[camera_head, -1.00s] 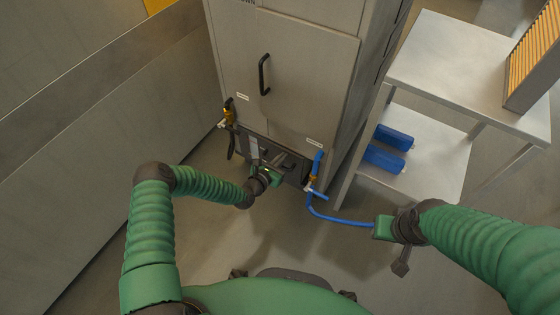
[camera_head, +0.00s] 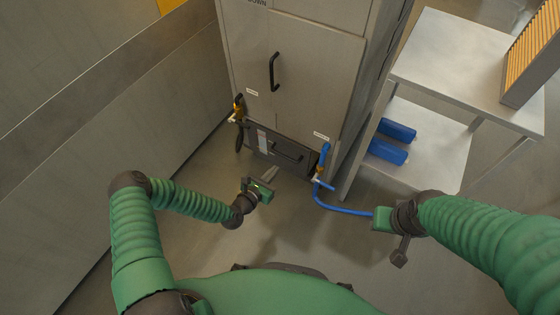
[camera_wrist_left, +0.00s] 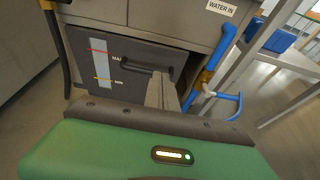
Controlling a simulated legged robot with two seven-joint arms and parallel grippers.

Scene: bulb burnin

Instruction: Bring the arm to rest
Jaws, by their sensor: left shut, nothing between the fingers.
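My left gripper (camera_head: 270,174) is shut and empty, in free air in front of the cabinet's dark lower drawer (camera_head: 283,152). In the left wrist view its two pale fingers (camera_wrist_left: 162,92) lie together, and the drawer front (camera_wrist_left: 118,62) with its black handle is behind them. I see no contact with the handle. My right gripper (camera_head: 378,218) is at the right, where the end of a blue hose (camera_head: 342,210) meets its green body. Its fingers do not show clearly, so I cannot tell its grip.
A tall grey cabinet (camera_head: 315,75) stands ahead, with a yellow-handled valve (camera_head: 238,110) at its lower left and a blue valve handle (camera_head: 325,155) at its lower right. Floor before the cabinet is clear.

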